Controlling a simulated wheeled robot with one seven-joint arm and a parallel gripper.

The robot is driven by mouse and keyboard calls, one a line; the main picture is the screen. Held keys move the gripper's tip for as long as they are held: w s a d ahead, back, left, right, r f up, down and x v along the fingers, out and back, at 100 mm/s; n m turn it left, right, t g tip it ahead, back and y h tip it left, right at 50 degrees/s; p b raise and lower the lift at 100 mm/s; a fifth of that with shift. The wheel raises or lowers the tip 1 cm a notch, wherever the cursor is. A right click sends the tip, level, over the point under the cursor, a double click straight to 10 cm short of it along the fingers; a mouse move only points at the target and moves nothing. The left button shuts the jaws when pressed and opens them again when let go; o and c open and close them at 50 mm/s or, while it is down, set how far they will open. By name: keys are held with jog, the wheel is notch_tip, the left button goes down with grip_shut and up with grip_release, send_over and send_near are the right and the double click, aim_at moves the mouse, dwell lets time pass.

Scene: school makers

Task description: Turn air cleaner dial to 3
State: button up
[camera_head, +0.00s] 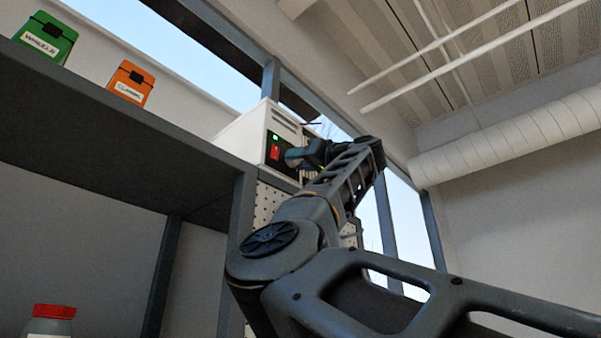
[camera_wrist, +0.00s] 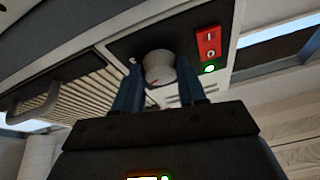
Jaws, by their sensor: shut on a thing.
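The air cleaner (camera_head: 243,134) is a white box with a black control panel, standing high on a dark shelf in the head view. In the wrist view its dial (camera_wrist: 158,66) is a round pale knob with a small red pointer mark, on the black panel. My gripper (camera_wrist: 160,88) has its two blue-grey fingers on either side of the dial and is shut on it. In the head view my gripper is at the panel and hides the dial. The numbers around the dial cannot be read.
A red rocker switch (camera_wrist: 209,43) and a lit green light (camera_wrist: 210,69) sit right of the dial. A ribbed grille (camera_wrist: 75,105) lies to the left. A green box (camera_head: 46,38) and an orange box (camera_head: 131,83) stand on the shelf (camera_head: 110,130). A red-lidded jar (camera_head: 52,313) is below.

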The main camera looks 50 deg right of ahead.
jog(key=m+g+h+p, duration=0.1)
jog(key=m+h, duration=0.1)
jog(key=m, duration=0.2)
jog(key=m+g+h, duration=0.1)
jog(key=m+h, duration=0.1)
jog(key=m, duration=0.3)
jog(key=m+h+p, duration=0.1)
jog(key=m+h, duration=0.1)
jog(key=m, duration=0.3)
jog(key=shift+a+r+g+p, duration=0.25)
jog(key=shift+a+g+p, duration=0.05)
jog(key=shift+a+g, duration=0.1)
jog(key=shift+m, duration=0.4)
jog(key=o, duration=1.1)
jog(key=shift+c, duration=0.2)
jog(key=shift+s, duration=0.1)
jog(key=b+v, duration=0.3)
jog(key=v, duration=0.4)
jog(key=shift+s+a, duration=0.15)
jog(key=shift+s, duration=0.15)
jog(key=shift+f, duration=0.15)
